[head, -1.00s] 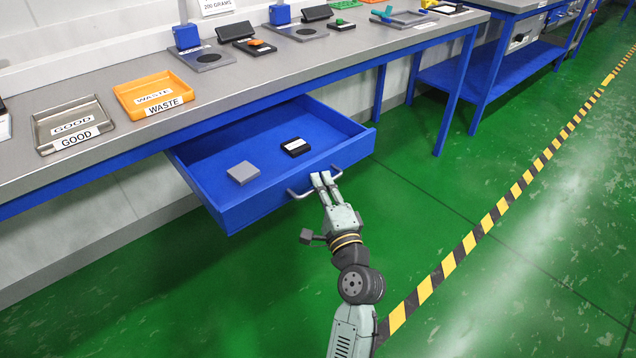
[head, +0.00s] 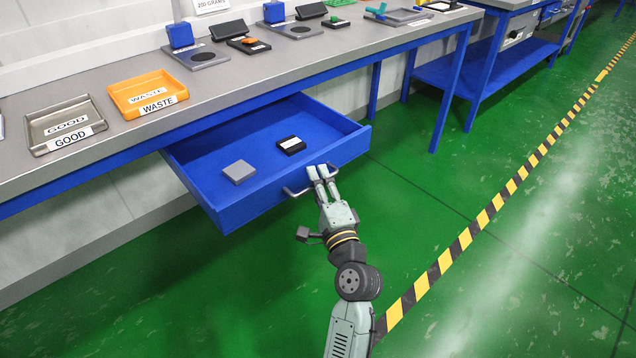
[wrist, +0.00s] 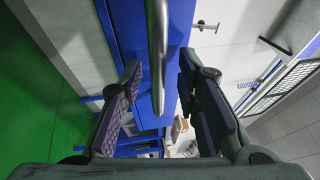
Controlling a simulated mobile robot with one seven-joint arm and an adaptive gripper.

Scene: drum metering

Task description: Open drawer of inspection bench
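The blue drawer (head: 262,204) of the inspection bench (head: 215,88) stands pulled well out, its inside showing. A grey square block (head: 239,171) and a black block with a white label (head: 291,145) lie in it. The metal bar handle (head: 292,192) is on its front. My gripper (head: 320,172) is at the handle's right part. In the wrist view, the handle bar (wrist: 157,45) runs between the two fingers of my gripper (wrist: 161,78), with a visible gap on each side. The fingers are apart and do not look closed on the bar.
On the bench top are a grey GOOD tray (head: 64,126), an orange WASTE tray (head: 148,93), and scales (head: 203,57). Another blue bench (head: 450,80) stands at the right. The green floor (head: 440,210) in front is clear, with a yellow-black stripe (head: 465,238) across it.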

